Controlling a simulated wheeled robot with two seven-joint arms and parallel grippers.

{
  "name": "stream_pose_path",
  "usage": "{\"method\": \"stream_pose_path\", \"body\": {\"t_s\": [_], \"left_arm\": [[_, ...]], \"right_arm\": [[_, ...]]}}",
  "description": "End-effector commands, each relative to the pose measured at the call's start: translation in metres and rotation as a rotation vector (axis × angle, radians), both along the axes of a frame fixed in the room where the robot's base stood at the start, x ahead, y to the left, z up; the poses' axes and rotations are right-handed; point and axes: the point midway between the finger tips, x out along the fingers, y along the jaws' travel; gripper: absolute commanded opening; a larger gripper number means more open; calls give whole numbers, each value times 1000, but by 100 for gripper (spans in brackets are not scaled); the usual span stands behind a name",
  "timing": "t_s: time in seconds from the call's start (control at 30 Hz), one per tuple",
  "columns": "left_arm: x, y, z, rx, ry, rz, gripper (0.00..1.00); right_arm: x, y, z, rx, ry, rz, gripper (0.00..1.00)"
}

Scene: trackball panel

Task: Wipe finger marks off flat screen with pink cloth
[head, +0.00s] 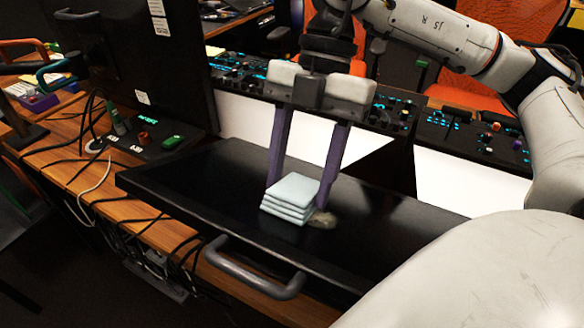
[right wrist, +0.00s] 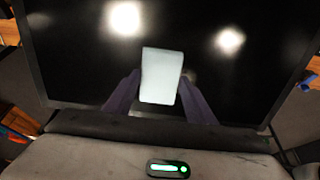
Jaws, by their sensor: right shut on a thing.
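A folded cloth (head: 292,196) in several layers is on or just above the flat screen (head: 190,172); it looks pale blue-white, not pink. My right gripper (head: 298,190) points down and is shut on the cloth, one purple finger on each side. In the right wrist view the cloth (right wrist: 161,75) sits between the fingers, over the glossy black screen (right wrist: 80,75). A grey-brown smudge (head: 322,219) lies on the screen just right of the cloth, partly hidden by the cloth and finger. My left gripper is not in view.
A grey handle (head: 255,272) juts from the screen's front edge. A dark upright monitor (head: 150,65) stands at the left, with cables on the wooden desk (head: 75,165). Control panels (head: 235,75) line the back. The screen's left part is clear.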

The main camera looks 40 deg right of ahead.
Motion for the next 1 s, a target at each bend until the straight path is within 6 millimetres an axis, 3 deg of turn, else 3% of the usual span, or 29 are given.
{"method": "stream_pose_path", "body": {"t_s": [0.3, 1.0], "left_arm": [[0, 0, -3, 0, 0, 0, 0], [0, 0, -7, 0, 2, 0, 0]], "right_arm": [[-25, -10, -3, -1, 0, -1, 32], [-63, -26, -1, -1, 2, 0, 32]]}}
